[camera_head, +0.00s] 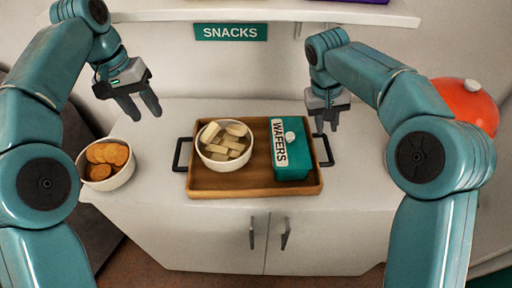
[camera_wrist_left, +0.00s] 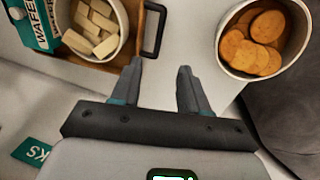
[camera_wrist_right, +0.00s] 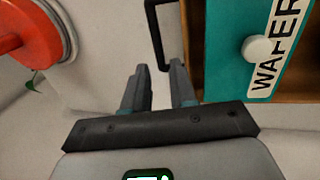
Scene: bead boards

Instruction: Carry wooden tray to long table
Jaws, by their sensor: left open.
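The wooden tray (camera_head: 255,188) rests on a white cabinet top, with a black handle at each end. It carries a white bowl of pale wafers (camera_head: 225,160) and a teal WAFERS box (camera_head: 293,172) with a white knob. My left gripper (camera_head: 147,112) is open and empty, above and behind the left handle (camera_head: 177,155). That handle also shows beyond its fingers in the left wrist view (camera_wrist_left: 160,32). My right gripper (camera_head: 327,125) is open and empty, near the right handle (camera_head: 330,150). In the right wrist view the handle (camera_wrist_right: 149,22) lies just beyond its fingertips. I cannot make out a long table.
A white bowl of cookies (camera_head: 122,178) stands on the cabinet (camera_head: 205,230) left of the tray. A red round object (camera_head: 466,103) is at the right. A SNACKS sign (camera_head: 230,32) is on the wall below a shelf (camera_head: 240,12). Behind the tray the top is clear.

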